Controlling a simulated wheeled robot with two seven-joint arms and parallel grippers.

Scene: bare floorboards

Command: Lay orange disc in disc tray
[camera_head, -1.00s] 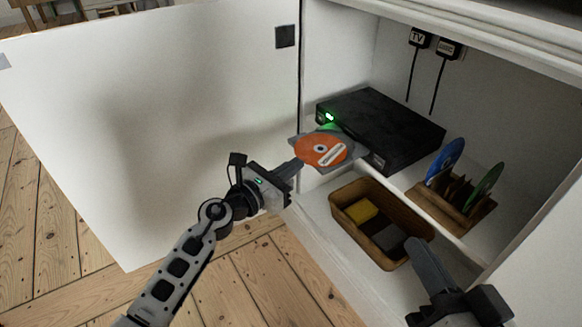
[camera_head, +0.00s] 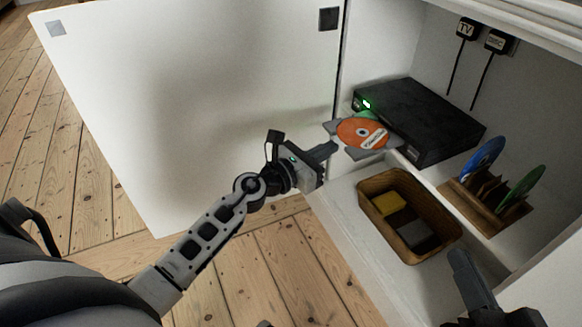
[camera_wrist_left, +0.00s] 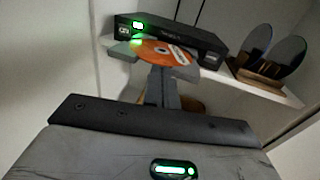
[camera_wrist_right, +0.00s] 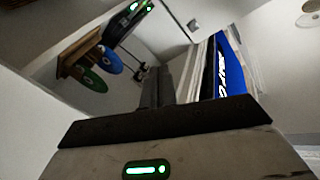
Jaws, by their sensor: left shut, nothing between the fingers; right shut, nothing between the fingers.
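The orange disc (camera_head: 360,132) lies flat on the grey disc tray (camera_head: 352,153), which sticks out from the front of the black player (camera_head: 425,115). The disc (camera_wrist_left: 158,50) and tray (camera_wrist_left: 122,50) also show in the left wrist view. My left gripper (camera_head: 331,149) is shut and empty, just left of and in front of the tray; whether it touches the tray is unclear. Its fingers (camera_wrist_left: 163,78) cover a little of the disc's near edge in the left wrist view. My right gripper (camera_head: 461,258) is shut and empty at the lower right, away from the disc.
A wooden rack (camera_head: 480,208) holds a blue disc (camera_head: 483,157) and a green disc (camera_head: 521,187) right of the player. A brown basket (camera_head: 372,212) with yellow and grey items sits below the tray. The open white cabinet door (camera_head: 190,110) stands at left.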

